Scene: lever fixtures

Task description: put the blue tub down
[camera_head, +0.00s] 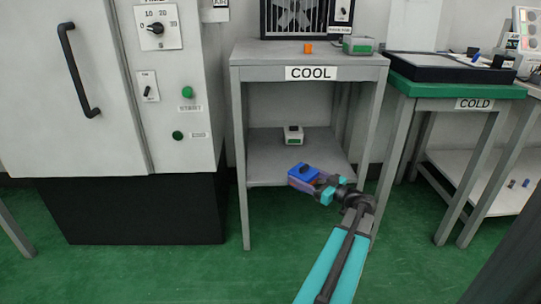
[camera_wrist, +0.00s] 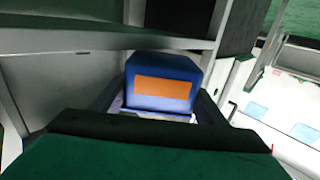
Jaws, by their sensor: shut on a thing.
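The blue tub (camera_head: 303,172) is a small blue block-like tub at the front right of the lower shelf of the COOL table. In the wrist view the blue tub (camera_wrist: 160,72) shows an orange patch on the side facing the camera. My gripper (camera_head: 307,180) is shut on the tub, with the arm reaching in from the lower right. I cannot tell whether the tub touches the lower shelf (camera_head: 268,165) or hangs in front of it.
The table top holds an orange block (camera_head: 307,48) and a green-and-grey box (camera_head: 358,45). The COLD table (camera_head: 440,90) stands to the right, a cabinet (camera_head: 150,90) to the left. The shelf's left part is clear.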

